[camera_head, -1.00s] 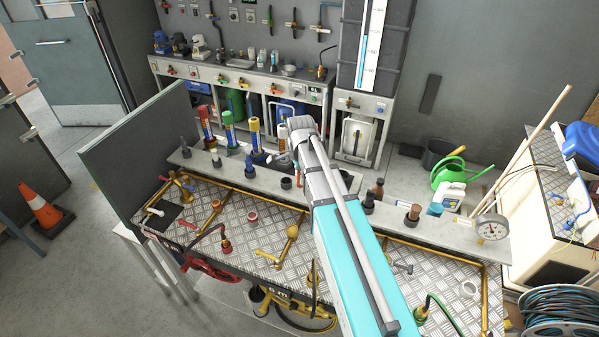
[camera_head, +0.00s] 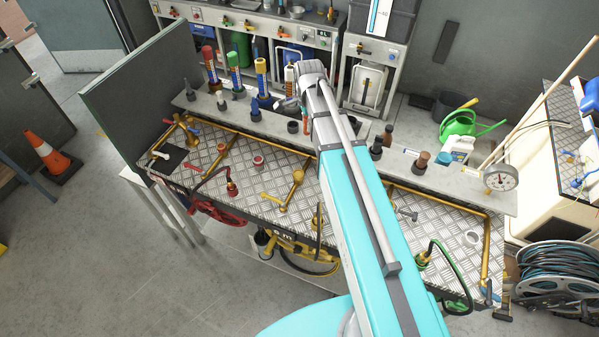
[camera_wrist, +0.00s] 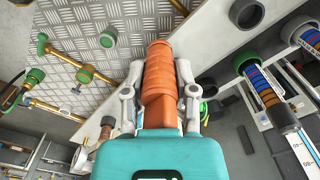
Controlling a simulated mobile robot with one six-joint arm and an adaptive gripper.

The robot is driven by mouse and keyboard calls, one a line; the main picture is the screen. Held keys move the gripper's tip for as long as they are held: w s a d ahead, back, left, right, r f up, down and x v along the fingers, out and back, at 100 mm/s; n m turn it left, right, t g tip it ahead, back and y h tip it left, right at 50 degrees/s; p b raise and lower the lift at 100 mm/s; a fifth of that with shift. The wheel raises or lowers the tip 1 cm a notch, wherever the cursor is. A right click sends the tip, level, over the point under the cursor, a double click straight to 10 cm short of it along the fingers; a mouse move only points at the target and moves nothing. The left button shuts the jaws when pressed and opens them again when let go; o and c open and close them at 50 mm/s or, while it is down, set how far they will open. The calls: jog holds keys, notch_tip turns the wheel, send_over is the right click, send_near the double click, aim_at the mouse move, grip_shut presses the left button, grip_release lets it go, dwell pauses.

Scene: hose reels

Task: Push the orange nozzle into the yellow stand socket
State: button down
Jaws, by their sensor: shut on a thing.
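An orange ribbed nozzle (camera_wrist: 158,85) fills the middle of the wrist view. My gripper (camera_wrist: 160,92) is shut on it, one finger on each side. In the head view my gripper (camera_head: 290,103) is small and partly hidden by my arm, above the bench's rear ledge. A yellow-topped stand (camera_head: 261,66) stands just left of my arm in the head view, beside green and red ones. Its socket opening cannot be made out there.
The green-topped stand (camera_head: 234,60) and red-topped stand (camera_head: 208,54) are close on the left. Dark fittings line the ledge. The metal-plate bench (camera_head: 335,208) carries pipes and valves. A gauge (camera_head: 501,177) stands at right. Open floor lies front left.

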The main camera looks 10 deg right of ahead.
notch_tip(320, 180, down, 15)
jog(key=b, duration=1.4)
jog(key=shift+s+f, duration=0.1)
jog(key=shift+s, duration=0.05)
